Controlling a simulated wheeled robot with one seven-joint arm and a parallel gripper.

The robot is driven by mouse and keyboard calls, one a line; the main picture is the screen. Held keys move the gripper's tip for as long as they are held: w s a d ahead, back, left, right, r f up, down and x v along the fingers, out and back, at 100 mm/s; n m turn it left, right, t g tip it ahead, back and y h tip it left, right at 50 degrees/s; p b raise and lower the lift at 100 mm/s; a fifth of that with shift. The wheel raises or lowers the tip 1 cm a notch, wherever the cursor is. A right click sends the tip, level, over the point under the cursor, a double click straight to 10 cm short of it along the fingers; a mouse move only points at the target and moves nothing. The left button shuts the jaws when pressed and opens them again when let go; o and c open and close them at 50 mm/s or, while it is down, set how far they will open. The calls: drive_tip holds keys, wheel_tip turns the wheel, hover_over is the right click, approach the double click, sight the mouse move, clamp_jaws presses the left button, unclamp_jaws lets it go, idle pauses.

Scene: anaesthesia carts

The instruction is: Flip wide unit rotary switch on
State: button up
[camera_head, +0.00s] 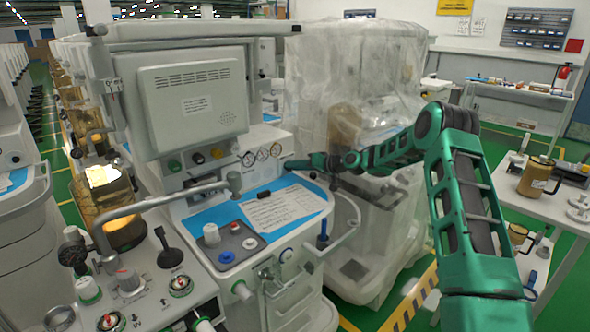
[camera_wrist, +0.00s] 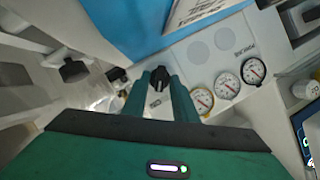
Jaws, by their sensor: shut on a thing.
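The wide unit (camera_head: 205,95) is a white anaesthesia machine with a screen housing and a blue work surface. Its rotary switch (camera_wrist: 160,76) is a small black knob on the pale panel beside the gauges. My green gripper (camera_wrist: 160,88) has its fingers on both sides of this knob and is shut on it. In the head view my gripper (camera_head: 290,163) reaches in from the right, at the right end of the gauge row. The knob is hidden there by the gripper. I cannot read the switch's position.
Round gauges (camera_wrist: 228,86) sit right of the knob in the wrist view. A second black knob (camera_wrist: 117,74) is to the left. A printed sheet (camera_head: 281,208) lies on the blue surface. A plastic-covered machine (camera_head: 375,85) stands close behind my arm.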

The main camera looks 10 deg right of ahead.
drive_tip(key=o, duration=0.7)
drive_tip(key=shift+w+d, duration=0.1)
drive_tip(key=shift+w, duration=0.05)
drive_tip(key=v, duration=1)
drive_tip(key=shift+s+d+r, duration=0.15)
drive_tip(key=shift+s+d, duration=0.1)
drive_tip(key=shift+d, duration=0.05)
